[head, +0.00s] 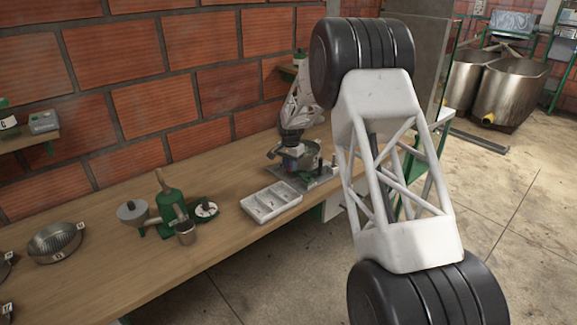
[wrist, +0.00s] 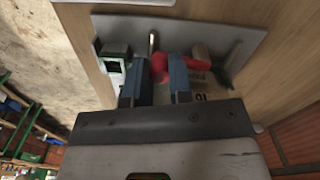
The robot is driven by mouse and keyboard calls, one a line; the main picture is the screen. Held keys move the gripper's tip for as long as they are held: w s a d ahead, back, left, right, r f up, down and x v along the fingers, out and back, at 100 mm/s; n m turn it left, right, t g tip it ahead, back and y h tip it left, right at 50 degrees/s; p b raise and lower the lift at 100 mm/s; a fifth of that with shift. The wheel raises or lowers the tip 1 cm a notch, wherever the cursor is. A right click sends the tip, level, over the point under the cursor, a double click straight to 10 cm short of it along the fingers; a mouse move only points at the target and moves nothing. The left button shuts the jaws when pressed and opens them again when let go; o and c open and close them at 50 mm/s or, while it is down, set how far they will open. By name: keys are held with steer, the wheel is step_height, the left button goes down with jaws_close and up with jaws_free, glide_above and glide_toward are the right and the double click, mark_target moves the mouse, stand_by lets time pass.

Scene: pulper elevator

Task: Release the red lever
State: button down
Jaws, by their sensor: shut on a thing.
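The red lever (wrist: 160,68) shows in the wrist view between the two blue fingers of my gripper (wrist: 156,78), with a thin metal rod beside it. My gripper is shut on the lever. More red shows to the right of the right finger, next to a grey cylinder (wrist: 202,52). In the head view my gripper (head: 291,161) is low over the bench, at the left side of a grey and green device (head: 318,172). The lever's full shape is hidden by my fingers there.
A pale compartment tray (head: 270,214) lies left of the device on the wooden bench (head: 110,270). A green press (head: 172,205), a metal cup (head: 186,236) and a round sieve (head: 55,243) stand further left. A brick wall (head: 150,105) rises behind.

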steer(key=shift+w+d+n, duration=0.2)
steer(key=shift+n, duration=0.4)
steer(key=shift+w+d+n, duration=0.15)
steer(key=shift+d+n, duration=0.05)
steer(key=shift+n, duration=0.4)
steer(key=c, duration=1)
jaws_free()
step_height(320, 180, up, 8)
steer(key=shift+f, duration=0.1)
